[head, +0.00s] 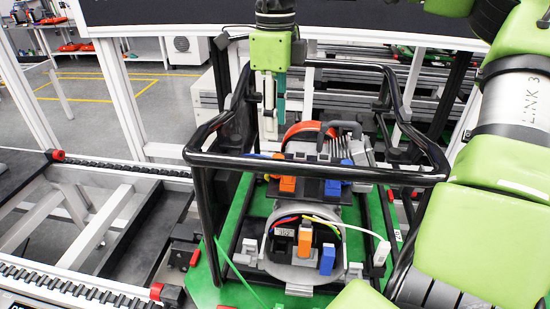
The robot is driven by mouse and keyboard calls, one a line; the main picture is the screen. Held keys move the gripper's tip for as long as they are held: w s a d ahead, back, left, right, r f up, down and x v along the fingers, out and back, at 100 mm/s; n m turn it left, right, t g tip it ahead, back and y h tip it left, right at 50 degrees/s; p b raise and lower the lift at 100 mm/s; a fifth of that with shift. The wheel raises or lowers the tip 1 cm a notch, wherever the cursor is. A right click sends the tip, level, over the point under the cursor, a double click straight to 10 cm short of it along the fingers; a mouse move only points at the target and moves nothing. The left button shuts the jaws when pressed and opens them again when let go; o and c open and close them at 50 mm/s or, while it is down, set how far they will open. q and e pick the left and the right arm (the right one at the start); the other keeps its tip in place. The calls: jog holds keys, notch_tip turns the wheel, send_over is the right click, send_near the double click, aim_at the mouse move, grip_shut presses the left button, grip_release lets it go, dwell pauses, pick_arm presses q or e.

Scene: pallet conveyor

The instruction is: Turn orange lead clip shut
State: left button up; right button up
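A motor-like unit (292,272) with a round grey housing sits inside a black tube frame (318,170). An orange clip (304,241) stands upright at its open terminal box, among red, yellow, blue and white leads. A blue clip (327,261) is just right of it. Another orange clip (287,184) sits farther back on a dark block, with blue clips (333,187) to its right. My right gripper (273,128) hangs pointing down above and behind the clips, apart from them. Its fingers look close together, but their gap is unclear. My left gripper is not in view.
The frame's black top bars surround the unit and stand above the clips. A green base plate (232,285) lies under it. A white connector (380,252) ends the white lead at the right. Conveyor rails (120,168) run to the left.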

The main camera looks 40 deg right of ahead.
aim_at(275, 156)
notch_tip(275, 156, down, 11)
jog(key=shift+d+r+p, duration=0.1)
jog(key=shift+p, duration=0.85)
grip_shut()
